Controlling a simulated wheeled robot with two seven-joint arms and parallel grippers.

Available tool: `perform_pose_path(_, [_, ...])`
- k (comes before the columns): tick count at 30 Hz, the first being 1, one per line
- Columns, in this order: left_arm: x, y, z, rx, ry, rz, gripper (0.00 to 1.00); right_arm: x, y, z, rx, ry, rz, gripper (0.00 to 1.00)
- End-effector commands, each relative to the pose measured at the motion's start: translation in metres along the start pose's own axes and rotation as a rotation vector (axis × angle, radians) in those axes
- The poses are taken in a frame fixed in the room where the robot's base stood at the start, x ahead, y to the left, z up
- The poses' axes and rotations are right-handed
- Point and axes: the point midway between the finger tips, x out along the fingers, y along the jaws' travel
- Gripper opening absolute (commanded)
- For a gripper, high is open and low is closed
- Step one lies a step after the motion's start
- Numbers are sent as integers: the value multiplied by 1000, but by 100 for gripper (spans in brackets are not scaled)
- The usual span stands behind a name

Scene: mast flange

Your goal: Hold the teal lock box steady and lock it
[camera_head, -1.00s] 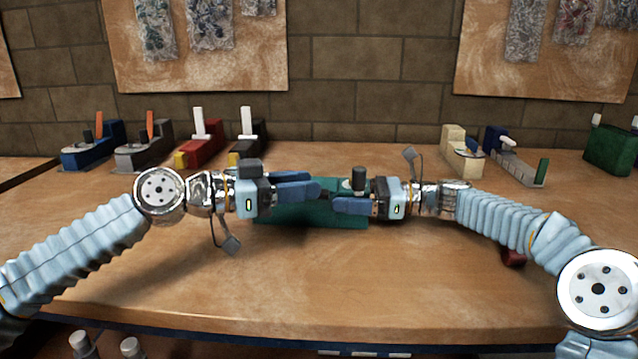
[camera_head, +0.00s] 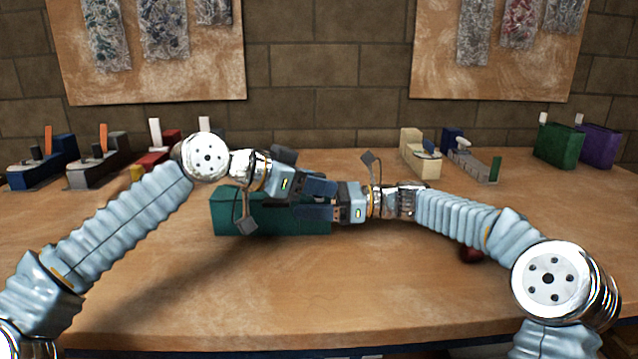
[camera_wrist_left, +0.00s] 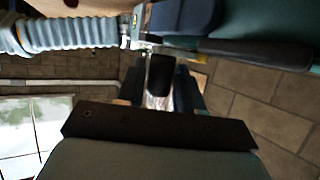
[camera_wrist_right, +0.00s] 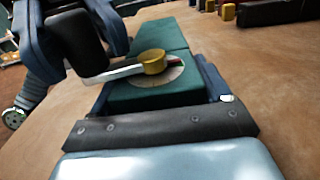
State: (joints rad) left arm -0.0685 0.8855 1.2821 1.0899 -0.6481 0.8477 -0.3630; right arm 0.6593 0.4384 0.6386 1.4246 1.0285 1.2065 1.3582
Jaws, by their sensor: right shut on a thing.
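The teal lock box (camera_head: 262,222) lies on the bench in the head view, partly hidden behind my grippers. In the right wrist view its teal top (camera_wrist_right: 150,95) carries a brass hub (camera_wrist_right: 152,61) on a pale dial (camera_wrist_right: 165,75). A silver lever (camera_wrist_right: 115,70) runs left from the hub to an upright black handle (camera_wrist_right: 75,42). My right gripper (camera_head: 318,213) is shut on the box, one finger along each side. My left gripper (camera_head: 328,187) is above the box's right end, its fingers apart on either side of the handle. Whether they touch it is unclear.
Several coloured latch devices stand at the back left, such as a blue one (camera_head: 45,165). A cream block (camera_head: 420,153), a green box (camera_head: 558,145) and a purple box (camera_head: 600,147) stand at the back right. A small dark red object (camera_head: 471,255) lies near my right arm. The bench front is clear.

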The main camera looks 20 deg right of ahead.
Motion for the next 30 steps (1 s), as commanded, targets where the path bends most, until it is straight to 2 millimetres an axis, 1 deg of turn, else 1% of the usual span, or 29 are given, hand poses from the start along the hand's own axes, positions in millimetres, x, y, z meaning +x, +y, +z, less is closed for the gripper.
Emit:
perform_pose_path(1, [4,0,0,1,0,0,36,0,0,0,0,-1,0,32])
perform_pose_path(4, [8,0,0,0,0,-1,36,0,0,0,0,-1,0,32])
perform_pose_path(11, [8,0,0,1,0,-1,36,0,0,0,0,-1,0,32])
perform_pose_path(14, [8,0,0,1,0,-1,22,0,0,0,0,-1,0,32])
perform_pose_path(18, [8,0,0,1,0,-1,1,0,0,0,0,-1,0,32])
perform_pose_path(22, [8,-1,1,6,-2,17,0,0,0,0,0,0,0,32])
perform_pose_path(30, [2,-4,2,59,0,143,0,0,0,0,0,0,0,32])
